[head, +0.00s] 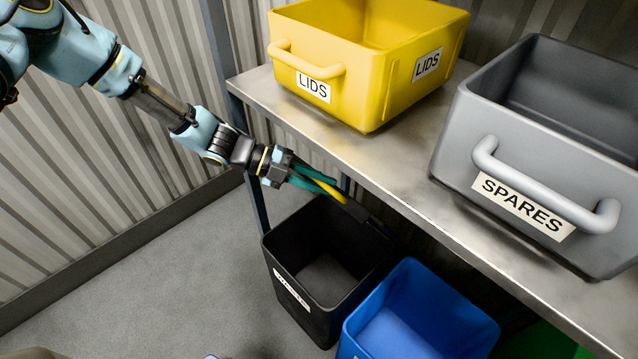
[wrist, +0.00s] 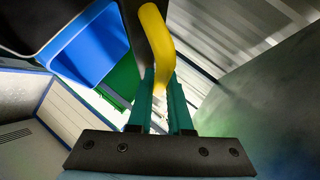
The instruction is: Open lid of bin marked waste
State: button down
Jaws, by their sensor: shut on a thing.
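A black bin (head: 272,262) stands on the floor below the shelf, with a white label (head: 292,289) on its front too slanted to read. Its top is open and its inside looks empty. A yellow handle (head: 331,192) joins a dark piece (head: 358,211) at the bin's back right rim, apparently its raised lid; most of it is hidden in the shelf's shadow. My gripper (head: 318,183) is shut on the yellow handle, above the bin's back edge. In the wrist view the handle (wrist: 155,45) sits between the teal fingers.
A metal shelf (head: 390,178) runs close beside my gripper, holding a yellow LIDS bin (head: 345,100) and a grey SPARES bin (head: 460,150). A blue bin (head: 420,315) stands right of the black one, then a green one (head: 545,342). The floor at left is clear.

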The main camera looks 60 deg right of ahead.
jog(key=c, duration=0.8)
grip_release()
jog(key=shift+c, duration=0.2)
jog(key=shift+f, duration=0.15)
